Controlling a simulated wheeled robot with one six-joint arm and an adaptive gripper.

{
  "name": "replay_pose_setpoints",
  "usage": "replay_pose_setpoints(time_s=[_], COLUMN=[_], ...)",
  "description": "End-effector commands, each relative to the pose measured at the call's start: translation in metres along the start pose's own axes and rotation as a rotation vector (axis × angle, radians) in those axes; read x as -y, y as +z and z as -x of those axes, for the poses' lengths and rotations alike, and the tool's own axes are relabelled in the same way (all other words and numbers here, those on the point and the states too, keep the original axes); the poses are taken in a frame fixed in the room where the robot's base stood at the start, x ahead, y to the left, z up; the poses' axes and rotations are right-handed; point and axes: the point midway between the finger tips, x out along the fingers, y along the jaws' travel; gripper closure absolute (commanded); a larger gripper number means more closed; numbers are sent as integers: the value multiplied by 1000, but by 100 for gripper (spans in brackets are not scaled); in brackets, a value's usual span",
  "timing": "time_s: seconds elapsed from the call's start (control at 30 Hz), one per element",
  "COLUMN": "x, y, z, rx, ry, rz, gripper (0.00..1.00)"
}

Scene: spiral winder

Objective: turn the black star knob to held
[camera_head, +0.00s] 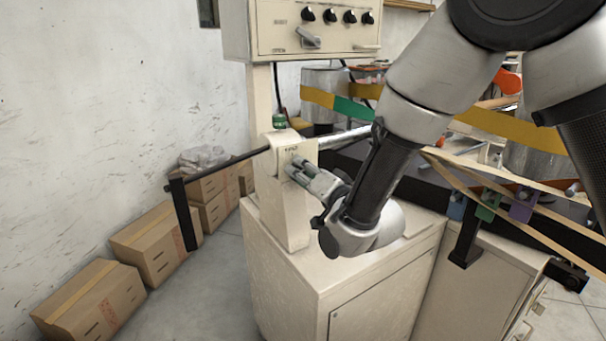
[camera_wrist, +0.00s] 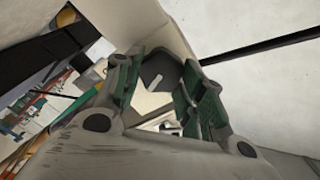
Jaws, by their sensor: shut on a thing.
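The black star knob (camera_wrist: 158,66) shows in the wrist view as a dark, many-sided piece between the fingertips, with a pale pointer mark at its lower edge. It is on the face of a cream post (camera_head: 293,215). My gripper (camera_head: 296,168) reaches the upper front of this post from the right. In the wrist view my gripper (camera_wrist: 168,80) has its green-padded fingers closed on either side of the knob. In the head view the fingers mostly hide the knob. I cannot read which setting it points at.
A cream control box (camera_head: 310,28) with several black knobs and a lever hangs above. A green button (camera_head: 279,121) is on top of the post. A dark bar (camera_head: 222,164) runs out left. Cardboard boxes (camera_head: 160,243) line the wall. Slanted yellow bands (camera_head: 500,124) cross at right.

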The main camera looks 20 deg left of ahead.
Motion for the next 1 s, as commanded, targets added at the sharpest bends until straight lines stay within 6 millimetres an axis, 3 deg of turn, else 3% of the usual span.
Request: replay_pose_setpoints(time_s=[0.6,1.0], x=[-3,-4], y=[0,1], z=[0,0], rx=[-1,-1], ry=[2,3], rz=[-571,-817], gripper=[84,84])
